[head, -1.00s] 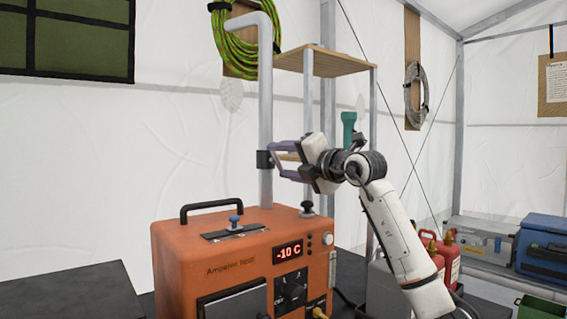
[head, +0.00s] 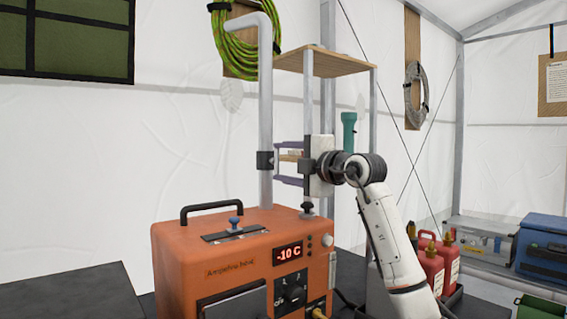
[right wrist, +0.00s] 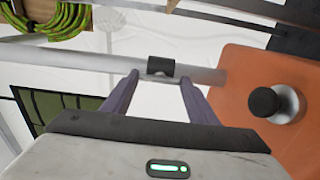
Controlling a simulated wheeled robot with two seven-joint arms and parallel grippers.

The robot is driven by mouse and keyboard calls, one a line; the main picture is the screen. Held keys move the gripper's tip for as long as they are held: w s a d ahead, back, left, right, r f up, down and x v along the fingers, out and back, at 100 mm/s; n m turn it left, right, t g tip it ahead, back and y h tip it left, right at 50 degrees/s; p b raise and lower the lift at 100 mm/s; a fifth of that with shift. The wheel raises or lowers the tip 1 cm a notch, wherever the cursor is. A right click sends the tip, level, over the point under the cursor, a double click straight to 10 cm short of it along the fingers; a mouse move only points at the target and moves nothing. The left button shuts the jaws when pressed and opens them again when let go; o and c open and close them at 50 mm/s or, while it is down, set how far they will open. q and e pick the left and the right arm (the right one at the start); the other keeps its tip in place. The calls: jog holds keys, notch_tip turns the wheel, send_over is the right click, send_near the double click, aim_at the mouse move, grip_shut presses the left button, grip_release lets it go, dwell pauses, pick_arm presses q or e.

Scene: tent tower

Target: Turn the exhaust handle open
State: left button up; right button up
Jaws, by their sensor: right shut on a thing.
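An upright grey exhaust pipe (head: 265,110) rises from an orange heater box (head: 200,250) and bends over at its top. A black collar (head: 265,160) sits around the pipe at mid-height, and it also shows in the right wrist view (right wrist: 160,66). My right gripper (head: 284,163) reaches in from the right at the collar's height, its purple fingers one above the other. It is shut on the exhaust handle beside the collar; the handle is mostly hidden by the fingers. In the right wrist view the gripper (right wrist: 159,84) has its fingertips close to the pipe. My left gripper is not in view.
The heater box has a black carry handle (head: 212,206), a blue-knobbed slider (head: 234,222) and a display (head: 288,251) reading -10 C. A black knob (head: 307,209) stands below my gripper. A wooden shelf (head: 325,62) is behind. Red bottles (head: 430,265) stand at right.

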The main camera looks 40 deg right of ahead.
dwell(0.3)
jog(key=o, duration=0.9)
jog(key=shift+o, duration=0.7)
jog(key=shift+s, duration=0.1)
jog(key=s+a+b, duration=0.1)
jog(key=s+b, duration=0.1)
jog(key=s, duration=0.8)
jog(key=shift+b, duration=0.3)
